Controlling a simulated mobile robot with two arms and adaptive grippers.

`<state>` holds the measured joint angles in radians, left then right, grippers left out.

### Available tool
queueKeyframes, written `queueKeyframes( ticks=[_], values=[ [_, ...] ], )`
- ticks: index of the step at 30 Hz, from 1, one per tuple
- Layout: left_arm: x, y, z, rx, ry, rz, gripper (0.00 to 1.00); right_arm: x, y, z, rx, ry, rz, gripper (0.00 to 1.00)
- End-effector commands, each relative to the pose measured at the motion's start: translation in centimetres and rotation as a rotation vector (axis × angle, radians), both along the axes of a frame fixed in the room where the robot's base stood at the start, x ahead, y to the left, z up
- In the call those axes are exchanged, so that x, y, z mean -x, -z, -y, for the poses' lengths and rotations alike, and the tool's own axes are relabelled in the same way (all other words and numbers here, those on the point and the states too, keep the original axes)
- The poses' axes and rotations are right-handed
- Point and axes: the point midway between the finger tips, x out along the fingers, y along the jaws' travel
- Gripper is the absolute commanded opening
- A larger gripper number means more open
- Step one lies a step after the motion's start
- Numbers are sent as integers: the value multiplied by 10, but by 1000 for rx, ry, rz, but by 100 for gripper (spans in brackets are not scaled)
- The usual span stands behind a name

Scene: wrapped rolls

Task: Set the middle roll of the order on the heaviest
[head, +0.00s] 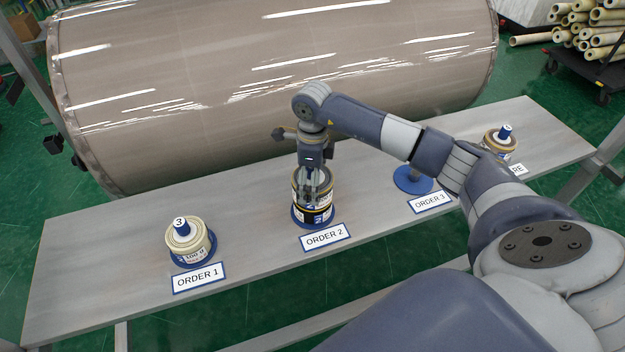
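A cream roll (188,238) with a blue top marked 3 and a label that seems to read 100 g stands on a blue base by the ORDER 1 sign. By the ORDER 2 sign, black and gold wrapped rolls (313,214), apparently two stacked, stand on a blue base (297,222). My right gripper (318,196) points down at the top of this stack, its fingers at the centre. Whether they grip is unclear. My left gripper is out of view.
Another roll (497,147) with a blue top stands at the right, by a sign ending in RE, partly behind my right arm. A large brown cylinder (250,90) lies behind the grey table (110,240). The table's left end is clear.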

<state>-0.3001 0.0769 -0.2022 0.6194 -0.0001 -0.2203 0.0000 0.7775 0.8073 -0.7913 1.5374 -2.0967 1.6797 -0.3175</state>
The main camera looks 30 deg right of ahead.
Motion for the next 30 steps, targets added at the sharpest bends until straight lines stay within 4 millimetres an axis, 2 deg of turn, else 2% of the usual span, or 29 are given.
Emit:
queueKeyframes(
  ticks=[13,17,20,30],
  values=[
    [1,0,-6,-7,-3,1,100,0,0,0,1,0,-1,100],
    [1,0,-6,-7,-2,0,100,-1,-6,0,-1,0,2,100],
    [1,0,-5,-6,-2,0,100,-1,-20,1,1,0,4,100],
    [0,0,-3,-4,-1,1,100,-1,-91,0,1,-1,4,100]
  ],
)
